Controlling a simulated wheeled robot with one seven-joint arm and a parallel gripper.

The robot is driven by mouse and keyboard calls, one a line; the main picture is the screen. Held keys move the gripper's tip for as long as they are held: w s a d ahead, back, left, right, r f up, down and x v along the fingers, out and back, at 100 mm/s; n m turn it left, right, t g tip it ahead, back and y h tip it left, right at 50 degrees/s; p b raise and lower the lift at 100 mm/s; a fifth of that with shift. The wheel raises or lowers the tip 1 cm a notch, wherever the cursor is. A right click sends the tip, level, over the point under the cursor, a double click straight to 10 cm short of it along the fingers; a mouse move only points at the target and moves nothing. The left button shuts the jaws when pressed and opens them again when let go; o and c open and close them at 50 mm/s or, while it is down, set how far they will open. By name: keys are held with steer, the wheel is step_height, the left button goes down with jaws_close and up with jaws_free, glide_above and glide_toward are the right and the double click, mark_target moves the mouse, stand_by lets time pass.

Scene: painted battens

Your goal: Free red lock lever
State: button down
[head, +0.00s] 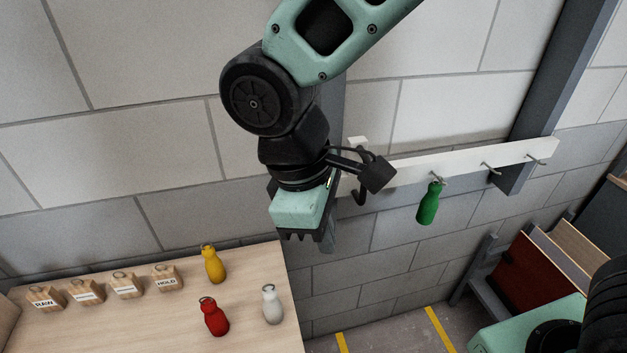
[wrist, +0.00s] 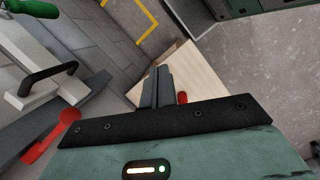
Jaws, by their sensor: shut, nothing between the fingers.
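A red lever (wrist: 62,130) with a rounded end shows at the left of the wrist view, beside a grey bar. It is to the left of my gripper (wrist: 158,76) and apart from its fingers. My gripper is shut and empty. In the head view my gripper (head: 298,236) points down in front of the wall, near the left end of a white batten (head: 460,165). I cannot make out the lever in the head view; my arm and gripper cover that area.
A black handle (wrist: 48,78) is near the lever. A green bottle-shaped piece (head: 428,203) hangs from a batten hook. On the wooden table (head: 130,325) stand red (head: 214,317), yellow (head: 213,264) and white (head: 272,304) pieces and several labelled blocks. Right of the table is open floor.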

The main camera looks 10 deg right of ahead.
steer(key=w+a+n+t+h, duration=0.2)
steer(key=w+a+h, duration=0.2)
steer(key=w, duration=0.4)
steer(key=w+a+n+t+h, duration=0.1)
steer(key=w+a+n+h, duration=0.2)
steer(key=w, duration=0.5)
steer(key=d+f, duration=0.3)
steer(key=d, duration=0.5)
steer(key=shift+w+d+m, duration=0.25)
steer(key=shift+w+m, duration=0.15)
steer(key=shift+w, duration=0.05)
